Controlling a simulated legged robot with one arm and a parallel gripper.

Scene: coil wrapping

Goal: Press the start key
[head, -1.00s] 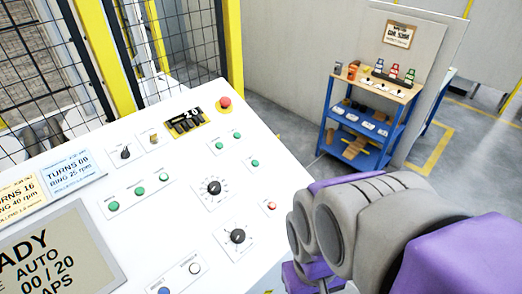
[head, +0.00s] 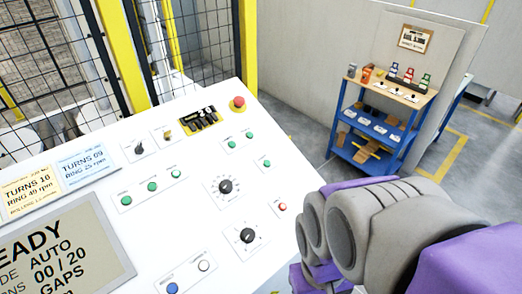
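The white control panel (head: 215,130) slopes across the left and middle of the head view. Its screen (head: 65,255) reads READY, AUTO, 00/20 and GAPS. A row of green buttons (head: 152,187) sits mid-panel, with more green buttons (head: 249,134) to the upper right. A blue button (head: 172,288) and a white button (head: 204,265) share a plate near the bottom edge. The labels are too small to tell which is the start key. My grey and purple arm enters from the lower right, over the panel's right edge. Its gripper end does not show.
A red mushroom button (head: 239,103) stands at the panel's top right corner. Black dials (head: 225,187) lie mid-panel. A yellow-framed mesh fence (head: 191,45) rises behind. A blue shelf cart (head: 377,125) stands at the wall beyond open floor.

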